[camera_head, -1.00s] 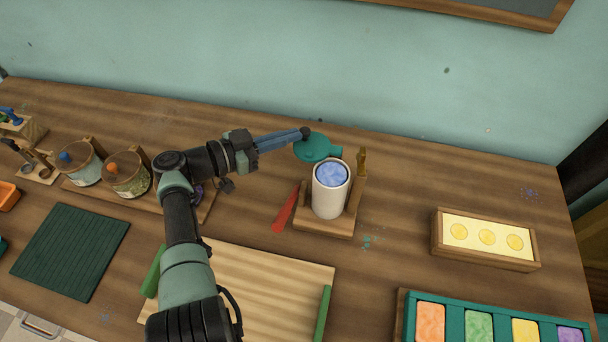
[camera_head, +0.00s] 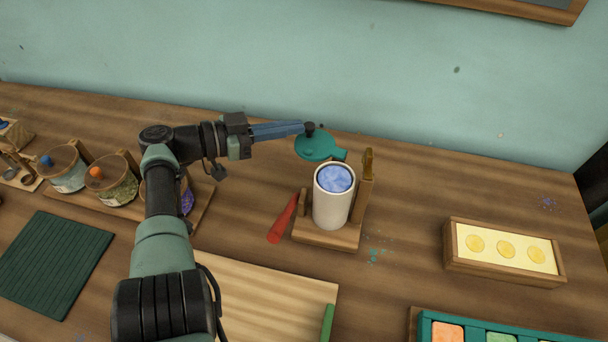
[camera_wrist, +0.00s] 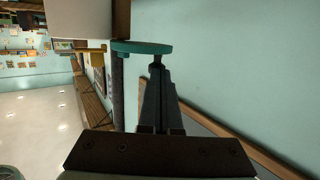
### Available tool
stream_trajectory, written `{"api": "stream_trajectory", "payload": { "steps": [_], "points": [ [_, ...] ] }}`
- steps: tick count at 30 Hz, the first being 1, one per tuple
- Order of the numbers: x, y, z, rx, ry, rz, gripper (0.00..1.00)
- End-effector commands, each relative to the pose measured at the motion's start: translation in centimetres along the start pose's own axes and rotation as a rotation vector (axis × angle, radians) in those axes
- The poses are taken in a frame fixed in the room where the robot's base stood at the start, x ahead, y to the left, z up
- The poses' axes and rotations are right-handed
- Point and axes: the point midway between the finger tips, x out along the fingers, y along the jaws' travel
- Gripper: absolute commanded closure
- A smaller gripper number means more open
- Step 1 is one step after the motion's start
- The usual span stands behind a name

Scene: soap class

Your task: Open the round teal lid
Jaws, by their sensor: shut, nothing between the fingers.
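The round teal lid (camera_head: 316,146) is swung open behind the white canister (camera_head: 332,207), clear of its mouth. Blue contents (camera_head: 334,179) show inside the canister, which stands upright on a wooden stand (camera_head: 320,238). My gripper (camera_head: 309,128) is shut and empty, its tip at the lid's upper edge; I cannot tell whether it touches. In the wrist view the lid (camera_wrist: 142,48) appears edge-on just beyond the shut fingertips (camera_wrist: 157,62).
A red tapered object (camera_head: 283,220) lies left of the stand. A wooden box with yellow discs (camera_head: 502,248) and a teal tray of coloured blocks (camera_head: 500,330) are at the right. Jars (camera_head: 112,182) stand at the left. The table between stand and box is clear.

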Motion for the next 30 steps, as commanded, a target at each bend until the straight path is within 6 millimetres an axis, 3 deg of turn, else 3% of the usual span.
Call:
{"api": "stream_trajectory", "payload": {
  "steps": [30],
  "points": [
    [1.2, -1.2, -0.2, 0.0, 0.0, 0.0, 1.0]
  ]
}}
